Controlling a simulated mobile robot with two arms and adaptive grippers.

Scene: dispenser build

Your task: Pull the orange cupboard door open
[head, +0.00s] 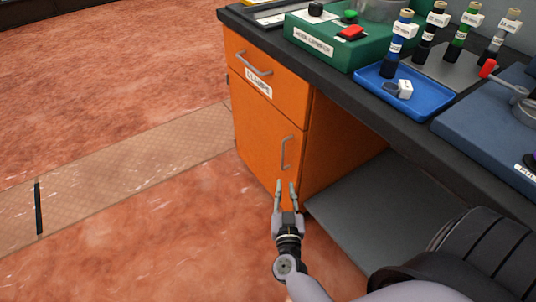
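The orange cupboard door (262,146) is shut, below an orange drawer (262,77) with a label. The door has a vertical grey handle (285,153) near its right edge. My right gripper (286,183) is in front of the lower part of the door, just below the handle in the picture. Its two fingers are apart, with nothing seen between them. I cannot tell how far the fingertips are from the door. My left gripper is not in view.
A dark worktop (330,72) carries a green machine (338,38), a blue tray (405,88) and several bottles. A grey panel (385,205) lies low under the worktop. The red floor (130,240) left of the cupboard is mostly clear, with a black strip (38,208).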

